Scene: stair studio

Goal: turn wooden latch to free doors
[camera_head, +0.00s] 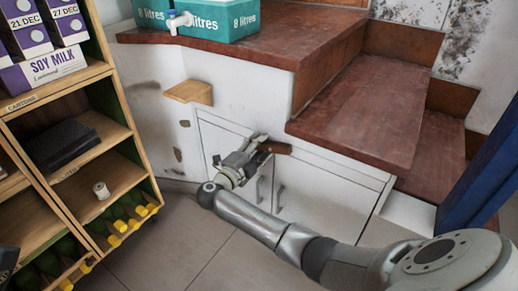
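A dark brown wooden latch (276,147) lies roughly level across the top of two white cupboard doors under the stairs. The left door (222,138) and the right door (318,195) look closed, each with a grey upright handle near where they meet. My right gripper (258,148) is at the latch's left end, in front of the left door. Its fingers hide that end, and I cannot tell whether they touch or grip it. My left gripper is not in view.
Red-brown stair treads (365,110) rise above the doors. A small wooden ledge (189,93) juts from the white wall at left. A wooden shelf unit (112,150) with cartons and bottles stands at far left. A dark blue panel (485,180) is at right. The tiled floor (185,235) is open between.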

